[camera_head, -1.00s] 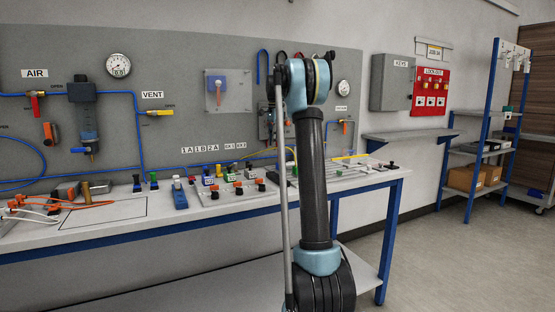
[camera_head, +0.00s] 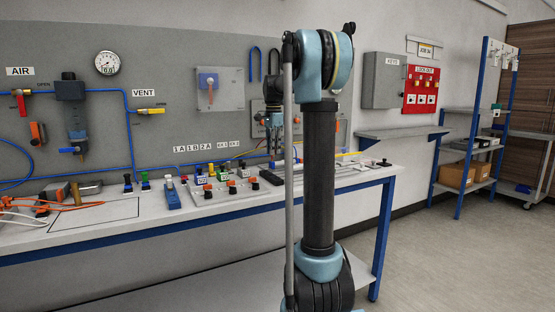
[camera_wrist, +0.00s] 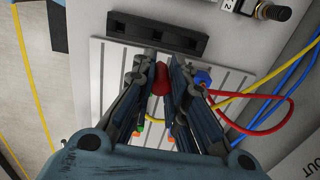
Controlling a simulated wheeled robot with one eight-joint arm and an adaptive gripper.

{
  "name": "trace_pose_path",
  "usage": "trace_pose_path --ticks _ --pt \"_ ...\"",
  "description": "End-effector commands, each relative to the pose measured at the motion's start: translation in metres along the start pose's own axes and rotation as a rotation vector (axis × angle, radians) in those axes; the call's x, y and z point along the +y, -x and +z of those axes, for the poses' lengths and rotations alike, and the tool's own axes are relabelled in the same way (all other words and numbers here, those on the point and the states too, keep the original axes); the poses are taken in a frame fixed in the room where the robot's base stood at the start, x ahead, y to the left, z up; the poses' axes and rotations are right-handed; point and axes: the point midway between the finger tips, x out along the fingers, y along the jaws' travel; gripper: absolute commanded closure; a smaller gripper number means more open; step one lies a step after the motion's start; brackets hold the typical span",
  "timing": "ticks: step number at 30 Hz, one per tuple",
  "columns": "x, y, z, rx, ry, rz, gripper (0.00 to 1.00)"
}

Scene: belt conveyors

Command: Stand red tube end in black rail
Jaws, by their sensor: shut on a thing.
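My gripper (camera_wrist: 161,72) is shut on a red piece (camera_wrist: 161,80), taken as the red tube end, held between the fingertips in the wrist view. Much of it is hidden by the fingers. The black rail (camera_wrist: 157,33) with several square openings lies just beyond the fingertips, at the edge of a pale slotted plate (camera_wrist: 108,68). The held piece is apart from the rail in the picture; its height above the plate is hard to tell. In the head view my gripper (camera_head: 272,132) points down above the bench, left of my arm.
A red tube (camera_wrist: 285,97) loops to the right of my fingers, with a yellow tube (camera_wrist: 228,107) and blue tubes beside it. A blue fitting (camera_wrist: 202,77) stands close to the right finger. A black threaded knob (camera_wrist: 273,12) is at upper right. Valves (camera_head: 222,180) crowd the bench further left.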

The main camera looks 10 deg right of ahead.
Motion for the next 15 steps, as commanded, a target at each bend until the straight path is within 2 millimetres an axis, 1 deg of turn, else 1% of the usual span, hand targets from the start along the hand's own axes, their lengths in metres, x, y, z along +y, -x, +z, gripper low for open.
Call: trace_pose_path --ticks 1,3,6,10,15 --pt "0.015 -0.004 0.003 0.000 -0.001 0.000 1.00" --pt "0.031 -0.009 0.007 -0.001 -0.001 0.000 1.00" --pt "0.049 -0.015 0.012 -0.001 -0.001 0.001 1.00" --pt "0.062 -0.020 0.015 -0.001 0.000 0.001 1.00" --pt "0.067 -0.025 0.016 -0.001 0.000 0.001 1.00"
